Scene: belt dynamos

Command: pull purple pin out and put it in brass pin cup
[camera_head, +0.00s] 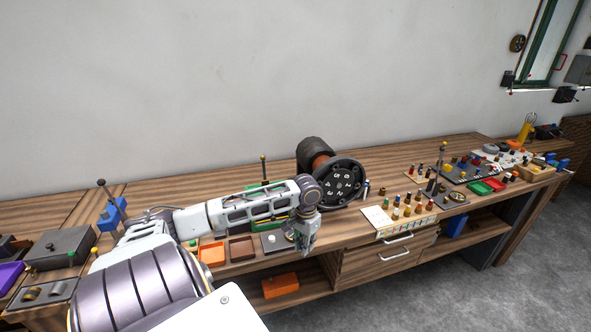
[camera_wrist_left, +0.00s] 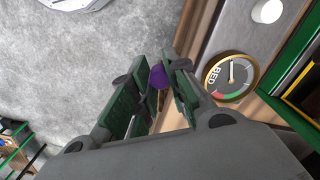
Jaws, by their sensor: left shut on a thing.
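My left gripper (camera_head: 306,235) hangs just beyond the front edge of the bench in the head view, fingers pointing down. In the left wrist view, the left gripper (camera_wrist_left: 157,95) is shut on the purple pin (camera_wrist_left: 158,76). The pin's purple round head shows between the dark green finger pads; its lower part is mostly hidden by the fingers. The head view is too small to show the pin in the gripper. I cannot tell which of the small cups or trays is the brass pin cup. My right gripper is not in view.
A dark drum with a numbered face (camera_head: 341,183) stands behind the gripper. A dial marked BED (camera_wrist_left: 231,76) lies close by.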

